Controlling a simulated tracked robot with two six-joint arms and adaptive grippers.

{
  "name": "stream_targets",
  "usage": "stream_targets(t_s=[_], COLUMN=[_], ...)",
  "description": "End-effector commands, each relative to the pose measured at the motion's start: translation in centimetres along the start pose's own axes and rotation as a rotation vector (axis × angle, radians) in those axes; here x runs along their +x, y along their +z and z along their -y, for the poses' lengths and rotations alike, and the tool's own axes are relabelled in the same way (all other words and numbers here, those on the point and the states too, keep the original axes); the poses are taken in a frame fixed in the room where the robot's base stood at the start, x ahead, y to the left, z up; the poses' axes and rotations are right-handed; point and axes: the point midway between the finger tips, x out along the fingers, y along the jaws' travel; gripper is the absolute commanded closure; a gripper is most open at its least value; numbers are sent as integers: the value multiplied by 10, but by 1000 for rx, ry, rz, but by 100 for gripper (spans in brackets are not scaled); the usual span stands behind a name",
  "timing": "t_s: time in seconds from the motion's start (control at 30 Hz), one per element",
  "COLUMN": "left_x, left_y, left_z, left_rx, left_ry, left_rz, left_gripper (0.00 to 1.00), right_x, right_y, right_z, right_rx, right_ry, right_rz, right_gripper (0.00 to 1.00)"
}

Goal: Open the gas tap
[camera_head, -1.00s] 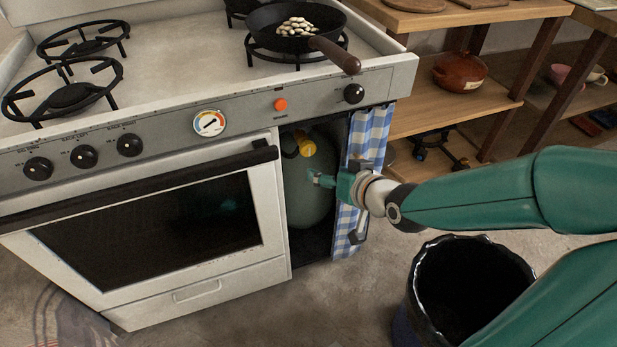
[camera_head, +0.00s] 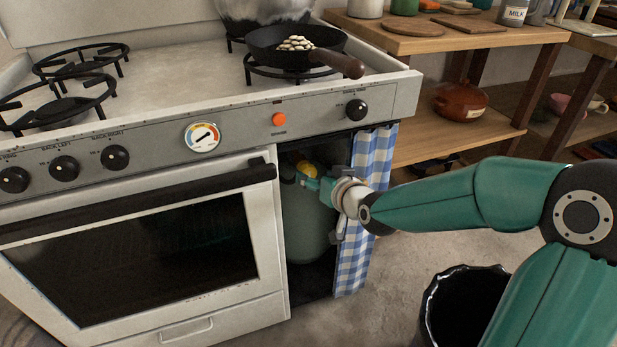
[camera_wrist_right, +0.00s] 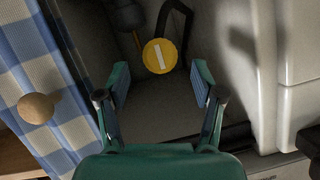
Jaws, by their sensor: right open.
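The gas tap is a yellow round knob (camera_head: 307,168) with a pale bar, on top of the green gas cylinder (camera_head: 308,228) inside the open compartment right of the oven. In the right wrist view the knob (camera_wrist_right: 159,56) lies ahead, between and just beyond my fingertips, with its bar slightly tilted from upright. My right gripper (camera_head: 305,181) reaches into the compartment and partly covers the knob in the head view. In the right wrist view the gripper (camera_wrist_right: 160,82) is open and empty, its two fingers spread wide. My left gripper is not seen.
A blue-checked curtain (camera_head: 358,240) hangs at the compartment's right side, close to my right wrist. The white oven (camera_head: 215,322) stands left. A black bin (camera_head: 437,318) stands on the floor.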

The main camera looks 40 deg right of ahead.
Motion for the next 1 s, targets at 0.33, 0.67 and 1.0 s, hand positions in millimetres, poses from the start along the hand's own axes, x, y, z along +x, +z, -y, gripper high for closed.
stream_targets(t_s=[0.33, 0.67, 1.0], left_x=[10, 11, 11], left_y=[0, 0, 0], left_z=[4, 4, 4], left_rx=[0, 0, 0], left_ry=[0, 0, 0], left_rz=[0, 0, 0], left_gripper=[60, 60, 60], right_x=[46, 50, 50], right_y=[1, 0, 0], right_z=[0, 0, 0], right_rx=[0, 1, 0], right_ry=[0, 1, 1], right_rz=[1, 0, 0], right_gripper=[33, 33, 84])
